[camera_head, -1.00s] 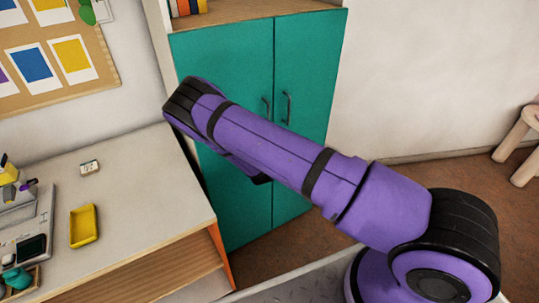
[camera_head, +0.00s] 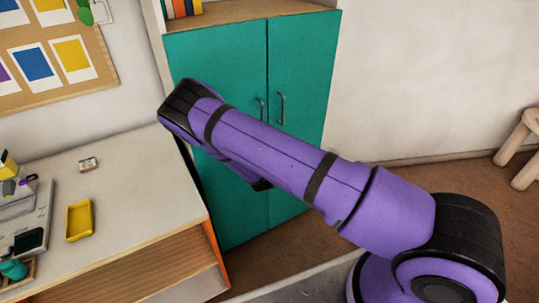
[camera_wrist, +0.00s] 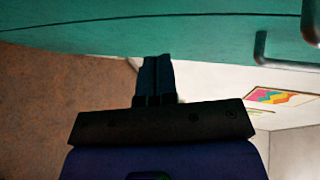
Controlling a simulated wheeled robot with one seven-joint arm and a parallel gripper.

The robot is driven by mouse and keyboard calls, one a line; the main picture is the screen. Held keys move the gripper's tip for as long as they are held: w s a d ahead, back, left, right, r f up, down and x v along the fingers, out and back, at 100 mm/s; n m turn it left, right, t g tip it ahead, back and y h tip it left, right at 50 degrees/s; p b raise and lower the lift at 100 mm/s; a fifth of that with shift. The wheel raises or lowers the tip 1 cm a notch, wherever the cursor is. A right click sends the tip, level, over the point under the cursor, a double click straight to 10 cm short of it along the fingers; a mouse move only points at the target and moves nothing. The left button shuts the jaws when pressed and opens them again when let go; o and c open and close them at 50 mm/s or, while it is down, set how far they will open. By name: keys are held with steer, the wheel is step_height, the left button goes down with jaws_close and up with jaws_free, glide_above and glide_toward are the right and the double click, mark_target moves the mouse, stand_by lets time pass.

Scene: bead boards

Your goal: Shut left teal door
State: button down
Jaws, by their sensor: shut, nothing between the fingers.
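The teal cabinet's left door (camera_head: 215,65) stands at the middle of the head view, beside the right teal door (camera_head: 302,60). Both look flush, with a thin straight seam between them. Each has a dark bar handle near the seam; the left handle (camera_head: 262,110) shows just above my arm. My arm covers part of the left door. My gripper is hidden in the head view. In the wrist view my gripper (camera_wrist: 156,68) is shut and empty, its tips right by the teal surface (camera_wrist: 120,38); I cannot tell whether they touch.
A pale worktop (camera_head: 130,195) with a yellow tray (camera_head: 79,221) stands to the left of the cabinet. A shelf with books (camera_head: 183,8) is above the doors. A stool (camera_head: 520,150) is at the far right. The brown floor between is clear.

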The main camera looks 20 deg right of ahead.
steer(key=s+d+r, duration=0.1)
steer(key=s+r, duration=0.2)
steer(key=s, duration=0.6)
steer(key=d+r+m+g+h, duration=0.2)
steer(key=r+m+h, duration=0.1)
steer(key=r+m, duration=0.45)
steer(key=d+r+m+g+h, duration=0.25)
steer(key=r+m, duration=0.35)
steer(key=r, duration=0.3)
steer(key=s+d+r+m+g, duration=0.2)
steer(key=s+r+m+g, duration=0.1)
steer(key=s+r+m, duration=0.3)
steer(key=s+d+r+m+g, duration=0.3)
steer(key=r+m, duration=0.6)
steer(key=s+a+r+m+t+y, duration=0.1)
steer(key=s+a+r+m+y, duration=0.1)
steer(key=s+r+m+y, duration=0.2)
steer(key=s+a+r+m+t+y, duration=0.1)
steer(key=s+a+r+m+y, duration=0.2)
steer(key=s+r+m, duration=0.5)
steer(key=s+a+r+m+t+y, duration=0.1)
steer(key=s+a+r+m+y, duration=0.2)
steer(key=s+r+m+y, duration=0.2)
steer(key=s+r+m, duration=0.1)
steer(key=s+m, duration=0.2)
steer(key=s, duration=0.4)
steer(key=shift+s+a+r, duration=0.25)
steer(key=shift+s+r, duration=0.1)
steer(key=shift+s, duration=0.05)
